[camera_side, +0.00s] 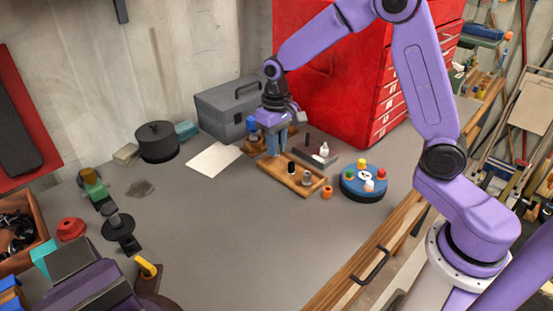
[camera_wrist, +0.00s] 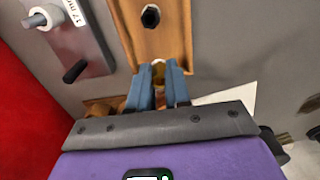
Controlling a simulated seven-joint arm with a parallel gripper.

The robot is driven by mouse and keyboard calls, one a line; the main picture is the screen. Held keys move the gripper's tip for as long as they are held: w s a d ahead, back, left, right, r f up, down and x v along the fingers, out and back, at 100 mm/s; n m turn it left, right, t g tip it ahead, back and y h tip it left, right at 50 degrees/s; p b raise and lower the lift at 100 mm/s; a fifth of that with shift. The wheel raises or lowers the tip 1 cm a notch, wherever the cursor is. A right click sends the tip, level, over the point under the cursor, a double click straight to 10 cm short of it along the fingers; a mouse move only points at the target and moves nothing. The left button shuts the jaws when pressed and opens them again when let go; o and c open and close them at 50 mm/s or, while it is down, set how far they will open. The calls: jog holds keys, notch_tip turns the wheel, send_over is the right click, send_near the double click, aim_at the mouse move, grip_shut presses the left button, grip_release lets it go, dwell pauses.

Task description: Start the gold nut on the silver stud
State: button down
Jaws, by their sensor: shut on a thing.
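My gripper (camera_side: 276,153) points down with its blue fingers over the far left end of a wooden board (camera_side: 272,170). In the wrist view the fingers (camera_wrist: 159,68) are closed on a small gold piece, the gold nut (camera_wrist: 158,70), of which only a little shows between the tips. In the side view the fingers hide the nut. A black post (camera_side: 291,168) and a grey, silver-looking post (camera_side: 306,178) stand on the board to the right of the gripper. I cannot tell whether a stud is under the nut.
A grey plate (camera_side: 325,160) with a black pin and white cylinder (camera_side: 324,149) lies behind the board. An orange nut (camera_side: 327,192) and a round blue holder (camera_side: 363,190) with coloured knobs are to the right. A grey toolbox (camera_side: 222,110) stands behind.

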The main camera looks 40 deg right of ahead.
jog(key=shift+r, duration=1)
jog(key=shift+s+d+r, duration=0.15)
jog(key=shift+d+r, duration=0.05)
jog(key=shift+d, duration=0.1)
jog(key=s+d+r, duration=0.1)
jog(key=s+d, duration=0.1)
jog(key=d, duration=0.1)
jog(key=s+d+r, duration=0.2)
jog(key=d, duration=0.1)
jog(key=s+d+r, duration=0.2)
jog(key=s+d, duration=0.1)
jog(key=shift+d+r, duration=0.1)
jog(key=shift+s+d, duration=0.1)
jog(key=shift+s, duration=0.1)
jog(key=shift+f, duration=2.05)
jog(key=shift+f, duration=1.15)
